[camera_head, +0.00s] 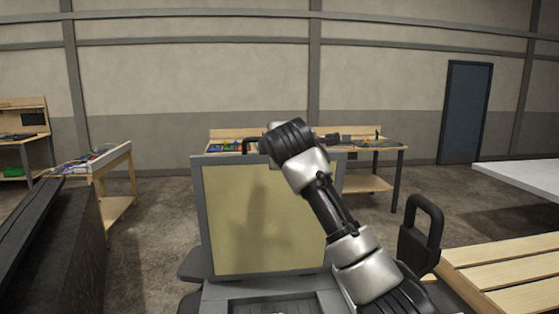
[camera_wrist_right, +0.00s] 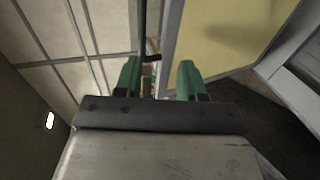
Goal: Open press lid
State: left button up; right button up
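The press lid (camera_head: 260,215) is a yellowish panel in a grey frame. It stands raised, nearly upright, above the grey press base (camera_head: 265,302). Its yellow face also shows at the upper right in the right wrist view (camera_wrist_right: 230,35). A dark handle (camera_head: 250,146) shows at the lid's top edge. My right arm crosses in front of the lid, its wrist at the top edge. My right gripper (camera_wrist_right: 158,75) has green fingers set apart beside the lid's frame. A dark bar (camera_wrist_right: 151,57) appears between them; contact cannot be told. My left gripper is out of view.
A black padlock-shaped part (camera_head: 421,235) stands right of the press, beside a slatted wooden surface (camera_head: 510,270). A dark block (camera_head: 55,245) is at the left. Wooden workbenches (camera_head: 375,184) stand behind, with open floor between.

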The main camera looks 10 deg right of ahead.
jog(key=shift+b+v, duration=0.35)
jog(key=shift+v, duration=0.85)
jog(key=shift+f, duration=0.1)
